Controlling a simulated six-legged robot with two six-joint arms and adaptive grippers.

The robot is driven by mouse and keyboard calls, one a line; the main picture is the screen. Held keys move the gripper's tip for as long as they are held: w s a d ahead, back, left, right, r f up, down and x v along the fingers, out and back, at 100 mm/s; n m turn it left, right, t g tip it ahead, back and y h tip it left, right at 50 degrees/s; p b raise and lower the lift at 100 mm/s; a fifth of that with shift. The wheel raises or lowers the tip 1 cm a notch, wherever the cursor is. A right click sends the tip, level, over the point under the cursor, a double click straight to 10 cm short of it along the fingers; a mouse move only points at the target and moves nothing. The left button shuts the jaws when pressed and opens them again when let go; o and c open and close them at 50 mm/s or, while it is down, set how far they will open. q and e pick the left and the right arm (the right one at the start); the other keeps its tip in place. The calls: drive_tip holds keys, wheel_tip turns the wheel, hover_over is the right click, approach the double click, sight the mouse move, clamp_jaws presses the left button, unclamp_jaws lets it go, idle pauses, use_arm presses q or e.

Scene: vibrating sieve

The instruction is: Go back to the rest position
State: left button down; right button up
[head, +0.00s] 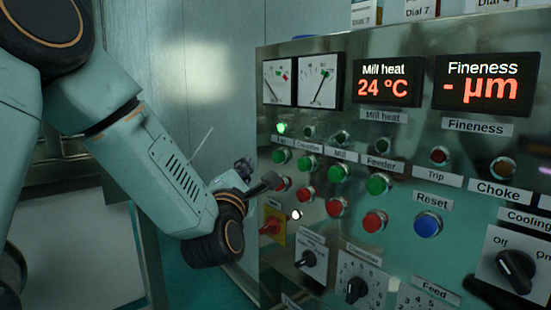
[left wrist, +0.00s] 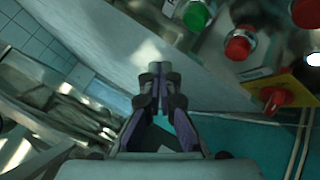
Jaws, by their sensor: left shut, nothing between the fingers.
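My left gripper (head: 262,178) is in front of the left edge of the control panel (head: 400,225) in the head view. Its fingers are close to the left column of buttons; I cannot tell from this view whether they touch the panel. In the left wrist view the left gripper (left wrist: 155,72) is shut and empty, with its fingertips together. A green button (left wrist: 195,14) and a red button (left wrist: 240,44) show to the right of it there. My right gripper is in neither view.
The panel carries several green and red buttons, a blue Reset button (head: 428,224), a red switch on a yellow plate (head: 270,228) and black dials. The Mill heat display (head: 384,82) reads 24 °C and the Fineness display (head: 482,84) reads - µm. One green lamp (head: 281,128) is lit.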

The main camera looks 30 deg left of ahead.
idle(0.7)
use_arm(q)
drive_tip(key=s+d+f+m+g+h, duration=0.2)
drive_tip(key=d+f+m+g, duration=0.1)
drive_tip(key=f+m, duration=0.45)
drive_tip(key=s+d+f+m+g+h+p, duration=0.1)
drive_tip(key=s+d+f+m+g+h, duration=0.15)
drive_tip(key=f+m, duration=0.55)
drive_tip(key=s+d+f+m+g+h, duration=0.2)
drive_tip(key=d+f+m+g, duration=0.15)
drive_tip(key=f+m, duration=0.45)
drive_tip(key=s+d+f+m+g, duration=0.1)
drive_tip(key=s+f+g, duration=0.2)
drive_tip(key=s+f, duration=0.4)
drive_tip(key=s+d+f+m+g+h+p, duration=0.1)
drive_tip(key=s+d+f+m+g, duration=0.1)
drive_tip(key=s+f, duration=0.5)
drive_tip(key=s+d+f+m+g+p, duration=0.1)
drive_tip(key=s+f+g, duration=0.3)
drive_tip(key=s, duration=1.3)
wheel_tip(320, 180, down, 4)
drive_tip(key=shift+d+r+m+g, duration=0.1)
drive_tip(key=shift+d+m+g, duration=0.05)
drive_tip(key=shift+m+g, duration=0.3)
